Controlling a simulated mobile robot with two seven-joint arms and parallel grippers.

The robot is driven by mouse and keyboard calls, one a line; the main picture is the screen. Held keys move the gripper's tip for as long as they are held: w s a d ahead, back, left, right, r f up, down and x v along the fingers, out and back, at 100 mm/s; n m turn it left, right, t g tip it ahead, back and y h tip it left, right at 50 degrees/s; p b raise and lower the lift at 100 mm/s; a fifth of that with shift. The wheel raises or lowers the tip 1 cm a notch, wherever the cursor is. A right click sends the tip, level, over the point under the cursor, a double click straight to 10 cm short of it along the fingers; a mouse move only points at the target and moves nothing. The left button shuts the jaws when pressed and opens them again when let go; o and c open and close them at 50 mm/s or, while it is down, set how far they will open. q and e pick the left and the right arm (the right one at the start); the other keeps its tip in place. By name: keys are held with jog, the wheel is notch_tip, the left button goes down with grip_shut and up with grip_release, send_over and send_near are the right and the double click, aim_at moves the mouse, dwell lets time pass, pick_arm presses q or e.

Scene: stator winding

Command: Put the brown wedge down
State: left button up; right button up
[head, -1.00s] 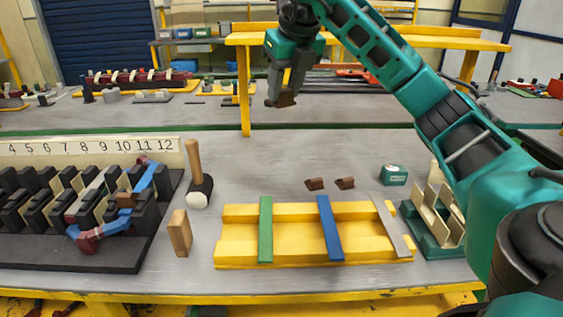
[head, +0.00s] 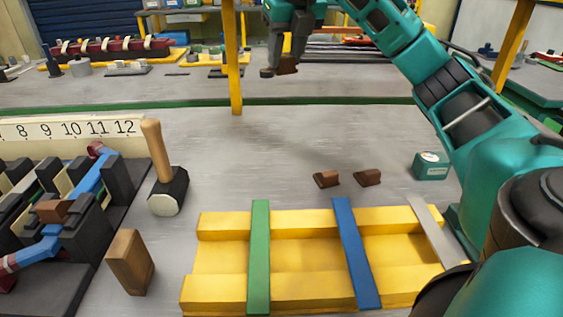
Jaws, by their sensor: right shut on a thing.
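A brown wedge (head: 287,65) is in my right gripper (head: 278,70), which is shut on it. The gripper hangs above the far part of the grey table, near the yellow post. Two more brown wedges, a left one (head: 327,179) and a right one (head: 367,177), lie on the table behind the yellow rack. Another brown wedge-like piece (head: 52,211) sits among the black slots of the stator block (head: 118,181) at left. My left gripper is not in view.
A yellow rack (head: 222,222) holds green, blue and grey strips. A mallet (head: 166,185) and a wooden block (head: 130,262) stand left of it. A teal box (head: 431,166) is at right. A yellow post (head: 233,60) rises at the back. The table's middle is clear.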

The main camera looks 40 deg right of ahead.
jog(key=shift+w+d+f, duration=0.15)
jog(key=shift+f, duration=0.4)
jog(key=shift+f+b, duration=0.3)
jog(key=shift+f, duration=0.05)
notch_tip(320, 180, down, 14)
jog(key=b, duration=0.4)
jog(key=shift+r, duration=0.15)
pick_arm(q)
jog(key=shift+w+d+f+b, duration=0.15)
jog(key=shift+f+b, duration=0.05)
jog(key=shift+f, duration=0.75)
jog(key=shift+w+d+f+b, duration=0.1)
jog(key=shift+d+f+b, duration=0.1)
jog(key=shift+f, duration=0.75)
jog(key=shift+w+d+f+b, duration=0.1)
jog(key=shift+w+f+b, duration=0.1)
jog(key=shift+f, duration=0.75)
pick_arm(e)
jog(key=shift+f, duration=2.7)
jog(key=shift+f, duration=0.1)
jog(key=o, duration=1)
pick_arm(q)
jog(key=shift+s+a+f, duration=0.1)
pick_arm(e)
jog(key=shift+o, duration=0.2)
